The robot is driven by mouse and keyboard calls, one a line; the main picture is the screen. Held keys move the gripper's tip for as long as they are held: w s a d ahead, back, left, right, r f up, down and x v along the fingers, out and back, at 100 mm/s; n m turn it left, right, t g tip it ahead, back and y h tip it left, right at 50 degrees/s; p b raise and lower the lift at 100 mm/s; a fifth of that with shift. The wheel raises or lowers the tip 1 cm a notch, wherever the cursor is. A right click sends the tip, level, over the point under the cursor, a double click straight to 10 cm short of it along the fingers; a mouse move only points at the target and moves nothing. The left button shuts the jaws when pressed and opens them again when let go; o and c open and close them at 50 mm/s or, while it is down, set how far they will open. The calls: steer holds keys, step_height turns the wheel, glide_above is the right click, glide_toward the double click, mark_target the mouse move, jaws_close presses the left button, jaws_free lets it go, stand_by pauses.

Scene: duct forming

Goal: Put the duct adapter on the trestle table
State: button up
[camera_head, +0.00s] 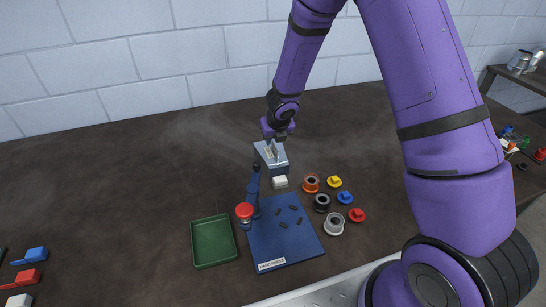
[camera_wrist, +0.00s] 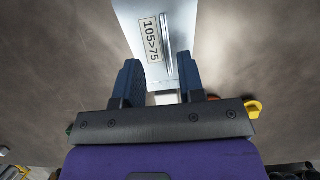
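The duct adapter (camera_head: 273,158) is a grey sheet-metal piece on the dark brown table behind the blue mat. In the wrist view its bright metal face (camera_wrist: 181,17) carries a "105>75" label and a raised upright rib. My gripper (camera_head: 274,137) is just above it. In the wrist view the two dark blue fingers (camera_wrist: 163,75) are apart, with metal showing beyond and between their tips; no grip on the rib shows, and contact is unclear. A separate dark table (camera_head: 512,75) with metal duct pieces stands at the far right; whether it is the trestle table is unclear.
A white block (camera_head: 280,182) sits in front of the adapter. Several coloured rings and knobs (camera_head: 334,224) lie to the right. The table's left middle is clear.

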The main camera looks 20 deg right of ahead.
mark_target(275, 145)
steer(key=shift+f, duration=0.3)
steer(key=shift+f, duration=0.15)
steer(key=shift+w+d+f, duration=0.1)
steer(key=shift+w+f, duration=0.05)
steer(key=shift+f, duration=0.1)
steer(key=shift+w, duration=0.1)
steer(key=shift+d+x, duration=0.15)
steer(key=shift+x, duration=0.75)
steer(key=shift+d+x, duration=0.15)
steer(key=shift+x, duration=0.8)
jaws_close()
